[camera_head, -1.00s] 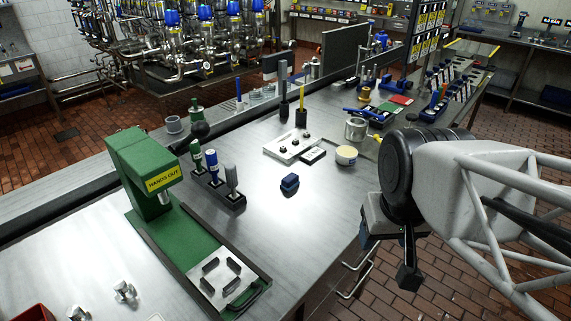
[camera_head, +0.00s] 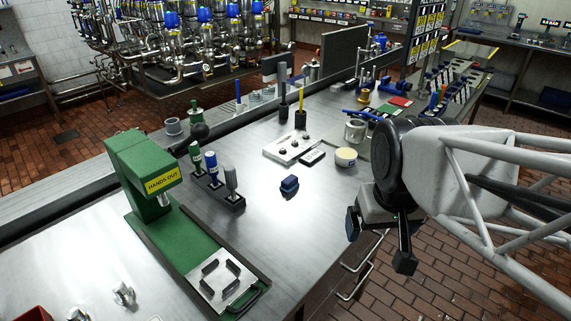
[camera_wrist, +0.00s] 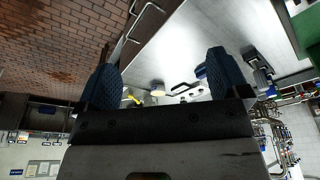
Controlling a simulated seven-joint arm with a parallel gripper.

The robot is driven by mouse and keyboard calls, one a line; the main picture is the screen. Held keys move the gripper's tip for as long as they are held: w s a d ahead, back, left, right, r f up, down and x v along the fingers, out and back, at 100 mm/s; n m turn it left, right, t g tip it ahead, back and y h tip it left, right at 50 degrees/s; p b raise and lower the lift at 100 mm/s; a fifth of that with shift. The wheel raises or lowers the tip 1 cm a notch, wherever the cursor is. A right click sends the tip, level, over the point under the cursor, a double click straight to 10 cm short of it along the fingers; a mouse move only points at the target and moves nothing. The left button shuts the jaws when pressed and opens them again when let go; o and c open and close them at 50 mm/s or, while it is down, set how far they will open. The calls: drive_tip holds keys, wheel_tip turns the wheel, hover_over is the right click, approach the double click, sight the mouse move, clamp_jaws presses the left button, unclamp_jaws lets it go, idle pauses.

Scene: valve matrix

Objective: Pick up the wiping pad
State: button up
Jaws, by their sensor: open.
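The wiping pad, a small dark blue block (camera_head: 289,184), lies alone on the steel table (camera_head: 325,205) in the head view. My gripper (camera_head: 379,240) is open and empty, off the table's right edge, to the right of the pad and apart from it. In the wrist view my gripper (camera_wrist: 165,80) shows two blue ridged finger pads set wide apart. A small blue patch (camera_wrist: 200,71) beside the right finger looks like the pad, partly hidden by that finger.
A green press (camera_head: 150,180) marked "HANDS OUT" stands left of the pad. A rack of upright tools (camera_head: 217,190) is nearer it. A white block with knobs (camera_head: 289,147), a yellow-labelled tub (camera_head: 346,157) and a metal can (camera_head: 355,130) stand behind. The table around the pad is clear.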

drive_tip(key=w+a+n, duration=0.2)
drive_tip(key=w, duration=0.7)
drive_tip(key=n+g, duration=0.3)
drive_tip(key=n, duration=0.4)
hover_over(290, 179)
wheel_tip(290, 179, down, 13)
drive_tip(key=shift+s+d+f, duration=0.1)
drive_tip(key=shift+s+f, duration=0.05)
drive_tip(key=shift+w+f, duration=0.2)
drive_tip(key=shift+f, duration=0.1)
drive_tip(key=shift+f, duration=1.2)
drive_tip(key=shift+f, duration=0.1)
